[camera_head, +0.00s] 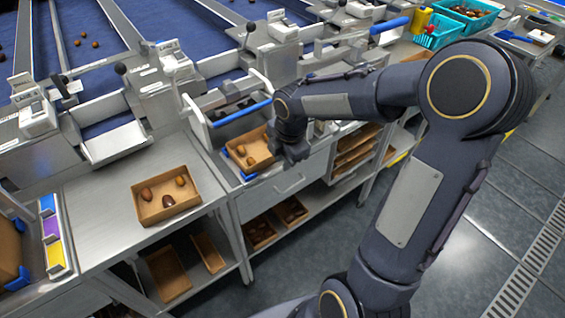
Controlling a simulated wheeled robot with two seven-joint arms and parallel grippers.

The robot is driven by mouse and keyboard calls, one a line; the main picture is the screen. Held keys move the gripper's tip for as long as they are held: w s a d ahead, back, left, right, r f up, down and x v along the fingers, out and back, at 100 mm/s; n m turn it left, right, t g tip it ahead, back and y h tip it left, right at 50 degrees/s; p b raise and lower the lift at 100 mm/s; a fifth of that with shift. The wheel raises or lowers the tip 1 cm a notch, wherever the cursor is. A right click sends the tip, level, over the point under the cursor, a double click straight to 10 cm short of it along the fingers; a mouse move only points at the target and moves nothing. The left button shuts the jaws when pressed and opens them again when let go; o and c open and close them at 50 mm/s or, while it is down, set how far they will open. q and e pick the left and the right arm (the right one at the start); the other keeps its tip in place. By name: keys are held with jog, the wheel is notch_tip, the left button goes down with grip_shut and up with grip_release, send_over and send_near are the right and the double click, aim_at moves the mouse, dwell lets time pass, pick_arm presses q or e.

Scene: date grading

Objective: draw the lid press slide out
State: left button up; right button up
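The lid press is likely the grey frame with a blue bar (241,112) on the middle bench. Below the bar, an open cardboard box (252,158) sits between small blue pieces, apparently on the press slide; I cannot tell how far out the slide is. My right arm comes in from the lower right. My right gripper (296,153) points down at the right front of this box, by the bench edge. Its fingers are dark and small, so I cannot tell whether they touch anything. My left gripper is not in view.
A cardboard box with several dates (164,195) stands on the bench at left. A closed drawer front (290,184) is under the press. Shelves below hold boxes (168,273). A teal crate (440,32) stands at the back right. Floor at right is clear.

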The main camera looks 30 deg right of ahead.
jog(key=r, duration=0.2)
jog(key=s+r, duration=0.1)
jog(key=r, duration=0.2)
dwell(0.4)
jog(key=s+a+r+m+t+y, duration=0.1)
jog(key=s+a+m, duration=0.3)
jog(key=s+m, duration=0.5)
jog(key=s+a+r+m+t+y, duration=0.1)
jog(key=s+a+m+t+y, duration=0.1)
jog(key=s+m, duration=0.7)
jog(key=a+m, duration=0.1)
jog(key=m, duration=0.1)
jog(key=shift+s+a+m+y, duration=0.3)
jog(key=shift+a, duration=0.1)
